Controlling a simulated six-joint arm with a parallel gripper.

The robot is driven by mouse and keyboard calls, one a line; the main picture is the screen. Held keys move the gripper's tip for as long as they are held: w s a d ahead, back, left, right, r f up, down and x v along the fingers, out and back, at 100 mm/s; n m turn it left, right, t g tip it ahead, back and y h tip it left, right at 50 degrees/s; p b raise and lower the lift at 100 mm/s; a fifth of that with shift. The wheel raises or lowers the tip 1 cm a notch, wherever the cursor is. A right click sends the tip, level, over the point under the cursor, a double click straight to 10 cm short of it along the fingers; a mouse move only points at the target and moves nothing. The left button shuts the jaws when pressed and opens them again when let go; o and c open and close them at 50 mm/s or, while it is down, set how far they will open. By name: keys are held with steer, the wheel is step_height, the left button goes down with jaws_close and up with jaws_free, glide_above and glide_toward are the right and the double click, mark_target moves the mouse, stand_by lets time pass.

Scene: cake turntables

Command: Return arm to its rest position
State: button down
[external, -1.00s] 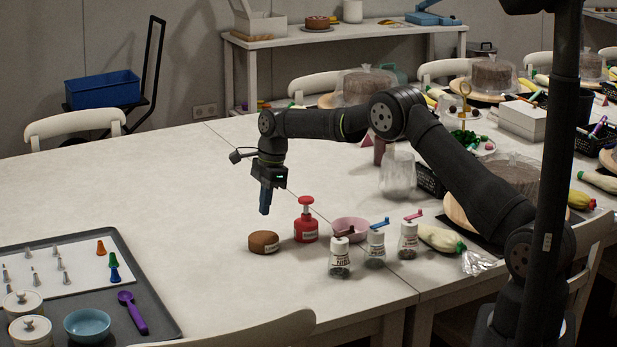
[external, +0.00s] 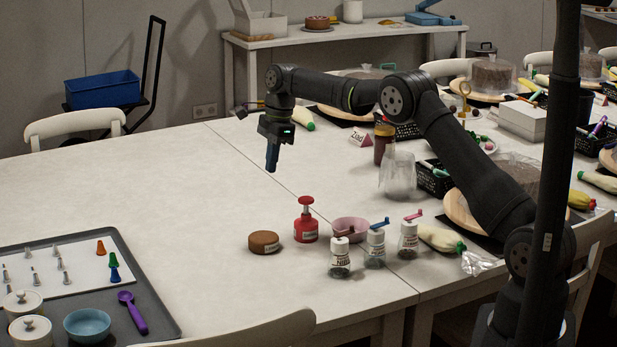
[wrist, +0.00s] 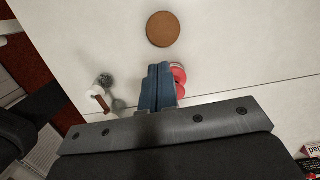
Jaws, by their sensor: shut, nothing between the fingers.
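My gripper (external: 271,168) hangs above the white table (external: 190,190), with its blue fingers pointing down. In the wrist view the fingers (wrist: 157,80) are closed together with nothing between them. A brown round lidded item (external: 264,242) and a red pump dispenser (external: 306,225) stand on the table below and nearer the camera. The brown item (wrist: 163,29) shows whole in the wrist view, and the red dispenser (wrist: 180,77) is partly hidden behind the fingers.
Small jars (external: 340,260) with coloured cranks and a pink bowl (external: 351,231) stand right of the dispenser. A grey tray (external: 165,318) with nozzles is at front left. Cakes, piping bags and a clear bag (external: 397,176) crowd the right. The table's left middle is clear.

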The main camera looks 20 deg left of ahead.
mark_target(260, 238)
steer(key=f, duration=0.5)
steer(key=s+a+f, duration=0.1)
steer(key=f, duration=0.4)
steer(key=s+a+f, duration=0.1)
steer(key=f, duration=0.5)
steer(key=shift+s+a+f, duration=0.1)
steer(key=shift+s+a, duration=0.05)
steer(key=shift+f, duration=0.6)
step_height(260, 238, up, 17)
steer(key=w+d, duration=0.2)
steer(key=shift+w+d+r, duration=0.15)
steer(key=shift+r, duration=0.05)
steer(key=shift+f, duration=0.1)
